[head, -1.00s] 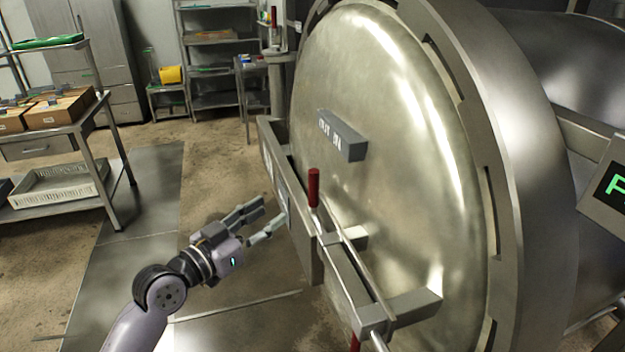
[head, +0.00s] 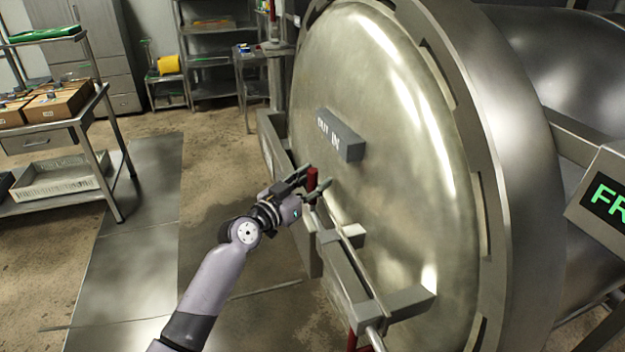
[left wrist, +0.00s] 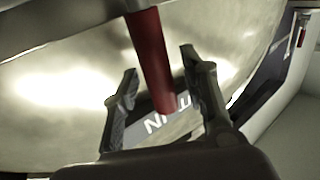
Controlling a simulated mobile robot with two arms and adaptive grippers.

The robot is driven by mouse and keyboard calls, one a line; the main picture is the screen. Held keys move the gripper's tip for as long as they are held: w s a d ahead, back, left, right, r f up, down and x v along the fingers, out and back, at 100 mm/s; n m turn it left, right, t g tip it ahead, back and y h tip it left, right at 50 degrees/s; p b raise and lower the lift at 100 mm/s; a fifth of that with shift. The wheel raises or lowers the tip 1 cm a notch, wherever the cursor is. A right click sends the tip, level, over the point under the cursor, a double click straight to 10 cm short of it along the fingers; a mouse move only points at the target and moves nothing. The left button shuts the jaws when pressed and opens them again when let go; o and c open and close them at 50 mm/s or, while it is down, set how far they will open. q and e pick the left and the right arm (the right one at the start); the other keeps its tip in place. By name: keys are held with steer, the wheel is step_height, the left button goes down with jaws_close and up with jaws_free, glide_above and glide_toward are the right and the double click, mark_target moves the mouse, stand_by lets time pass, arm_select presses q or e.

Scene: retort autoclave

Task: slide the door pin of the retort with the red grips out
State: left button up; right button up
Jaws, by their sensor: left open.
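The retort's round metal door (head: 375,110) fills the middle of the head view, with a grey block marked "OUT IN" (head: 341,137) on it. The door pin (head: 374,338) is a metal rod running along the grey bracket on the door. Its upper red grip (head: 312,180) stands up from the rod, and another red grip (head: 352,340) shows at the lower edge. My left gripper (head: 314,182) is open, with its fingers on either side of the upper red grip. In the left wrist view the red grip (left wrist: 152,60) lies between the two open fingers. My right gripper is not in view.
A grey bracket (head: 405,300) sticks out from the door near the pin. A wheeled table (head: 60,127) with boxes stands at the left, and shelves stand at the back. The floor left of the door is open. A display panel (head: 605,195) is at the right.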

arm_select(q)
jaws_close()
stand_by(0.6)
stand_by(0.3)
